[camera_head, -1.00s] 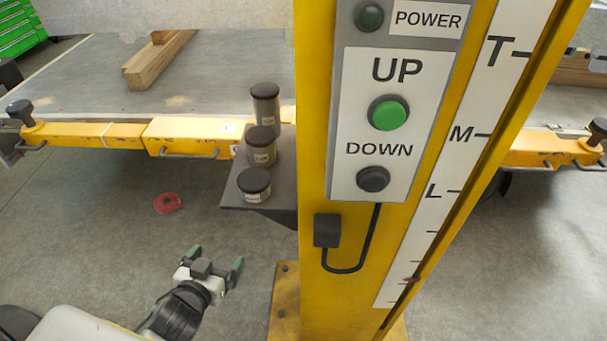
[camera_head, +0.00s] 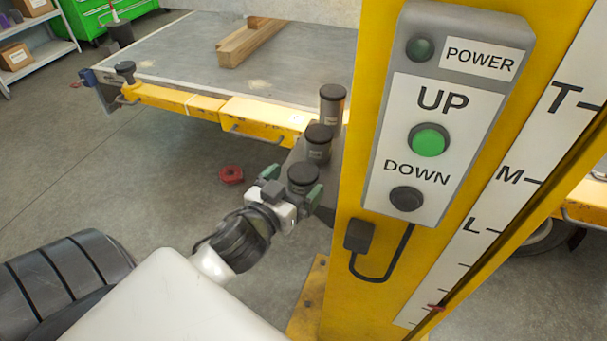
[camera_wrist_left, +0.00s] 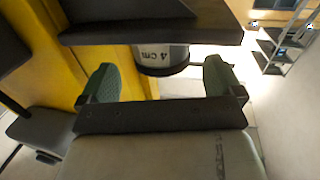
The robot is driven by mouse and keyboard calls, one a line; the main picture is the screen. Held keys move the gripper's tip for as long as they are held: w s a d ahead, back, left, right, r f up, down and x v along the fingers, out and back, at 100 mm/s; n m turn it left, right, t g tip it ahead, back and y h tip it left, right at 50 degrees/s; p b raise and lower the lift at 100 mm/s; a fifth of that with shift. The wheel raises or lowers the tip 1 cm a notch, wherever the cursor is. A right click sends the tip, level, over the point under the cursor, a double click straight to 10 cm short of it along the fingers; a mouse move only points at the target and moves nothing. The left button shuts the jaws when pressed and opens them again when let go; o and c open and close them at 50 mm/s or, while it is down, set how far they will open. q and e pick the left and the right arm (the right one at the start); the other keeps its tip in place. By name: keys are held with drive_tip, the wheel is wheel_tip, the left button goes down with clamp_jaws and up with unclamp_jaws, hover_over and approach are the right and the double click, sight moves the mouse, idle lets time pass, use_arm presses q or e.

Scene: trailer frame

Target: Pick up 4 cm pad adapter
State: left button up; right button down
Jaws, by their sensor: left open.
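The 4 cm pad adapter (camera_head: 303,178) is the shortest and nearest of three dark-capped cylinders on the small dark shelf. My left gripper (camera_head: 292,187) is open, with its green-padded fingers to either side of the adapter in the head view. In the left wrist view, the adapter (camera_wrist_left: 162,57), labelled "4 Cm", appears beyond and between the open fingertips (camera_wrist_left: 160,82). That view looks upside down, with the shelf (camera_wrist_left: 150,30) above the adapter. I see no contact. My right gripper is not in view.
A medium adapter (camera_head: 318,145) and a taller one (camera_head: 332,103) stand behind on the same shelf. The yellow lift post (camera_head: 350,285) with its control panel (camera_head: 460,70) rises close on the right. A red part (camera_head: 231,175) lies on the floor to the left.

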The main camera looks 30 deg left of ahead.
sight(311, 164)
use_arm(q)
drive_tip(key=w, duration=0.4)
drive_tip(key=shift+a+f+p, duration=0.1)
drive_tip(key=shift+a+p, duration=0.1)
drive_tip(key=shift+p, duration=0.2)
drive_tip(key=shift+s, duration=0.1)
drive_tip(key=shift+c, duration=1)
drive_tip(key=c, duration=0.9)
drive_tip(key=shift+c, duration=0.6)
